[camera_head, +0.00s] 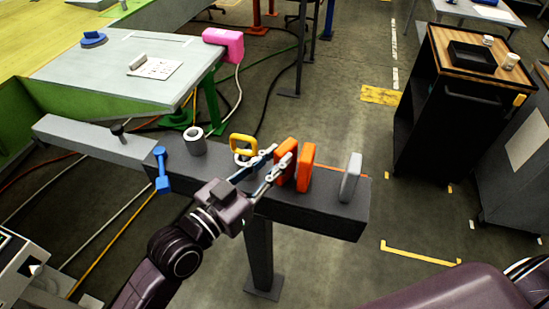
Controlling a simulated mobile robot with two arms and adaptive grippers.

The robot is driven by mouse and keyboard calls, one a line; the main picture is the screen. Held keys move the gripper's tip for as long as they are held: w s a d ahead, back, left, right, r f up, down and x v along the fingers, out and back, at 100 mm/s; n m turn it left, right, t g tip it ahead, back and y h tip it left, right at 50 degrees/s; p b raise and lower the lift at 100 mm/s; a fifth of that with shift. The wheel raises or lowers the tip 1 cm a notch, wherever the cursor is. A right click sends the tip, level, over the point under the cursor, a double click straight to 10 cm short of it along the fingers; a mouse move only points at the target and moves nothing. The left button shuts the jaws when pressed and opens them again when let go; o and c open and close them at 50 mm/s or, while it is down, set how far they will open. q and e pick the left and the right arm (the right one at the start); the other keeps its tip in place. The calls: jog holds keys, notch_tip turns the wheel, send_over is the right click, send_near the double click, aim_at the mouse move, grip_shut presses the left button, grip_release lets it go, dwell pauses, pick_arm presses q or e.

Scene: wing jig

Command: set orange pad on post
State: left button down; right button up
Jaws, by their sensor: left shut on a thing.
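An orange pad (286,174) stands at the fingertips of my left gripper (279,157), above the dark beam top (225,175). My left gripper reaches in from the lower left and is shut on this pad; its fingers cover part of it. A second orange block (306,168) stands upright just right of the pad; I cannot tell whether they touch. The beam rests on a dark upright post (259,250) with a floor plate. Whether the held pad touches the beam is hard to tell. My right gripper is not in view.
The beam also carries a grey upright block (350,178), a yellow loop (243,144), a grey cylinder (194,141) and a blue tool (162,171). A green-framed table (110,88) stands behind left. A black cart (447,120) stands right, with open floor between.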

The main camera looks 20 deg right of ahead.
pick_arm(q)
jog(key=shift+f, duration=0.15)
jog(key=c, duration=1.8)
grip_release()
jog(key=shift+o, duration=0.2)
jog(key=shift+r, duration=0.25)
jog(key=b+v, duration=0.3)
jog(key=v, duration=0.9)
